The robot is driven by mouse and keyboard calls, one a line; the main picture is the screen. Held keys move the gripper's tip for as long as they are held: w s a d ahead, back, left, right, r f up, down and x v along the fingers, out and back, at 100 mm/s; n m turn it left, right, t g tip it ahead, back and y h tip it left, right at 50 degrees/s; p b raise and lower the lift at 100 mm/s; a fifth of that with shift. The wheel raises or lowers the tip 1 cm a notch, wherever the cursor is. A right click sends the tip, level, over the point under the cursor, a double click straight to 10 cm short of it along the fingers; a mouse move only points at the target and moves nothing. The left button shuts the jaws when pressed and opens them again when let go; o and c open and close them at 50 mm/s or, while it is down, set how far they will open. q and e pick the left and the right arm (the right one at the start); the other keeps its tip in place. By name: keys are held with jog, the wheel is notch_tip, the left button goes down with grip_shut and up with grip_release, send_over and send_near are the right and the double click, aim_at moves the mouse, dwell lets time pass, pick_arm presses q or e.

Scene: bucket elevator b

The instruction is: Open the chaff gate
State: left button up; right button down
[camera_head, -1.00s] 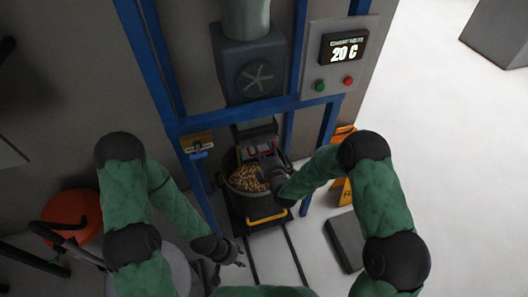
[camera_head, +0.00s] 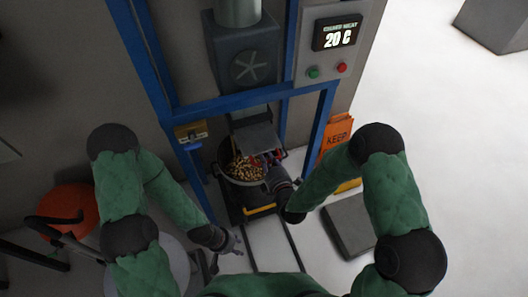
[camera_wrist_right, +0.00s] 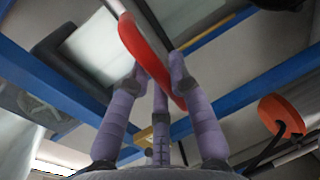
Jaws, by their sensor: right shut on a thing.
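A grey plate (camera_head: 255,138), which looks like the chaff gate, slants below the blower housing at the back edge of a dark round bucket (camera_head: 223,170). A red handle shows by my right gripper (camera_head: 270,170), partly hidden by it. In the right wrist view, my right gripper (camera_wrist_right: 156,72) is shut on the red handle (camera_wrist_right: 140,45), with its fingers on both sides of it. My left gripper (camera_head: 230,242) hangs low in front of the machine, empty, its fingers apart, away from the gate.
Brown grainy material (camera_head: 243,168) lies in the bucket. Blue frame posts (camera_head: 318,125) stand on both sides of the opening. An orange sign (camera_head: 336,133) and a grey block (camera_head: 349,225) are at right. An orange round object (camera_head: 70,208) is at left.

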jog(key=shift+s, duration=0.1)
jog(key=c, duration=1.1)
grip_release()
jog(key=v, duration=1.2)
jog(key=shift+f, duration=0.15)
notch_tip(320, 180, down, 12)
jog(key=s+d+m+g+h, duration=0.1)
jog(key=s+d+m+g, duration=0.1)
jog(key=m+g, duration=0.7)
jog(key=s+d+f+m+g, duration=0.1)
jog(key=s+f+m+g, duration=0.4)
jog(key=s+f+m, duration=0.4)
jog(key=s+m, duration=0.2)
jog(key=m, duration=0.4)
jog(key=shift+s+d+f, duration=0.15)
jog(key=shift+s+d, duration=0.1)
jog(key=shift+s, duration=0.1)
